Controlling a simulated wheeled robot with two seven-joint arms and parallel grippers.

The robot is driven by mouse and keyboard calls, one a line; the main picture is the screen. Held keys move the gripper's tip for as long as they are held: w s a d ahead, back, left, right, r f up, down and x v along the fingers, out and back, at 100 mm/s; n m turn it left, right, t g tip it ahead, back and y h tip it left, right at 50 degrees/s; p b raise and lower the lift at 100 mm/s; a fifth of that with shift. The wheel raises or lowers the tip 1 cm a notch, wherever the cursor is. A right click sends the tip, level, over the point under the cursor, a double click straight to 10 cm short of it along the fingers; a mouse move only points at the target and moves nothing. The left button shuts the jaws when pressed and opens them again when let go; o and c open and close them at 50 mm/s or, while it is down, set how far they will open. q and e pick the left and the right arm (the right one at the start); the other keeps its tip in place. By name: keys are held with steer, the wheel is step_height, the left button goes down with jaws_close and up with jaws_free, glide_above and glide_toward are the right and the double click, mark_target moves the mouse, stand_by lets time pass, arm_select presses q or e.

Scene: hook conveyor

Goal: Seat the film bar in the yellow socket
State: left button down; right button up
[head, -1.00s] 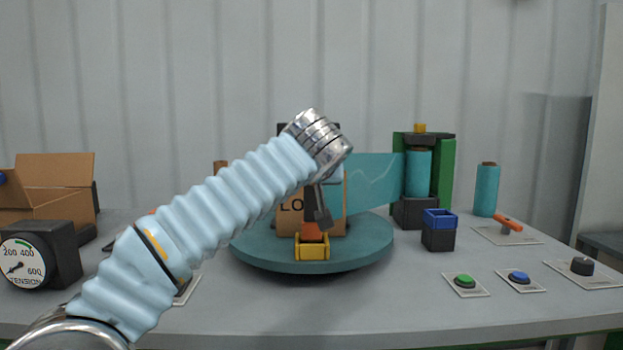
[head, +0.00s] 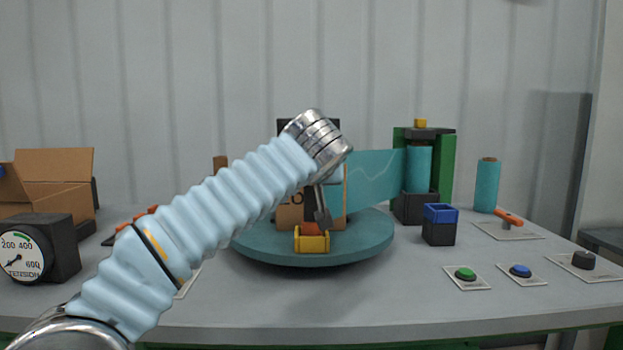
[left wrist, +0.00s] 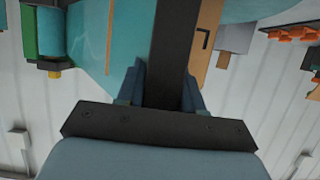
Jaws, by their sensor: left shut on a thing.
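The yellow socket (head: 312,243) stands at the front of the teal turntable (head: 375,243) in the head view. My left gripper (head: 322,208) is just above it, shut on the dark film bar. The bar (left wrist: 172,45) runs between the two fingers (left wrist: 165,88) in the left wrist view. Its orange lower part (head: 310,228) shows right at the socket's top edge. I cannot tell whether its foot is fully inside. Teal film (head: 372,180) stretches from behind my gripper to the roll (head: 418,170) on the right. My right gripper is in neither view.
A cardboard box (head: 290,211) stands on the turntable behind the socket, partly hidden by my arm. A blue-topped black block (head: 439,232), green button (head: 465,274) and blue button (head: 520,271) are to the right. A tension gauge (head: 60,250) stands at left.

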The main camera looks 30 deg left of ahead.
arm_select(q)
steer(key=shift+f+b, duration=0.8)
steer(key=shift+f, duration=0.1)
steer(key=c, duration=0.6)
jaws_free()
steer(key=shift+c, duration=0.2)
steer(key=v, duration=1.4)
